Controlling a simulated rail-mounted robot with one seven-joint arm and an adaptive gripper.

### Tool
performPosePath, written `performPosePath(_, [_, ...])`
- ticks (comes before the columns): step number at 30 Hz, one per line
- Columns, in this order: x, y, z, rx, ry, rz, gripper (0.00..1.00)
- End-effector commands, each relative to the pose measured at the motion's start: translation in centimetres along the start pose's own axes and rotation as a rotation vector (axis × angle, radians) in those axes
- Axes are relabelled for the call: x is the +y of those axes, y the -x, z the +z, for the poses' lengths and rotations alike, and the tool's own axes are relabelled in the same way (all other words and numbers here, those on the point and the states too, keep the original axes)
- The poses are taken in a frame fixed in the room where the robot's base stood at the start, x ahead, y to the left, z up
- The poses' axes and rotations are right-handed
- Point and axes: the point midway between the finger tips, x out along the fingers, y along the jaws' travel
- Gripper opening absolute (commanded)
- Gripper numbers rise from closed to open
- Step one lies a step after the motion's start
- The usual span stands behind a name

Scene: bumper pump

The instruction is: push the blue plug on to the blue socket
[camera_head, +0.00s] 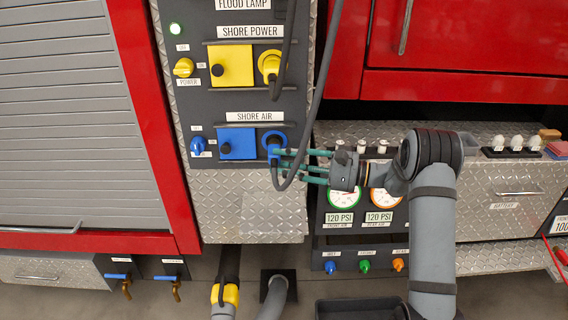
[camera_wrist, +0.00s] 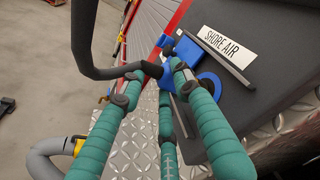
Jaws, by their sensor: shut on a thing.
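The blue plug (camera_head: 274,151) is held in front of the SHORE AIR panel, with a black hose curving from it. In the wrist view the blue plug (camera_wrist: 167,76) sits between the fingertips, partly hidden by them. My gripper (camera_head: 279,158), with green fingers, is shut on it, reaching in from the right; its fingertips (camera_wrist: 170,72) also show in the wrist view. The round blue socket (camera_head: 273,135) is just behind and above the plug. In the wrist view the socket (camera_wrist: 211,84) shows to the right of the plug, which looks off its centre and apart from it.
A blue square cover (camera_head: 238,143) and a blue knob (camera_head: 198,145) lie left of the socket. The yellow SHORE POWER plug (camera_head: 269,64) is above, its cable hanging near my gripper. Gauges (camera_head: 344,196) sit below right. Diamond plate (camera_head: 235,200) lies below the panel.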

Motion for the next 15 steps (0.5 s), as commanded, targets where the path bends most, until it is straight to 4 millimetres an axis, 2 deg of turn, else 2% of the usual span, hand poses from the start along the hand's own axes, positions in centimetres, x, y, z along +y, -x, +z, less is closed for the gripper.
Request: performPosePath(15, [-0.12,-0.09,-0.42,0.000,0.001,-0.001,0.08])
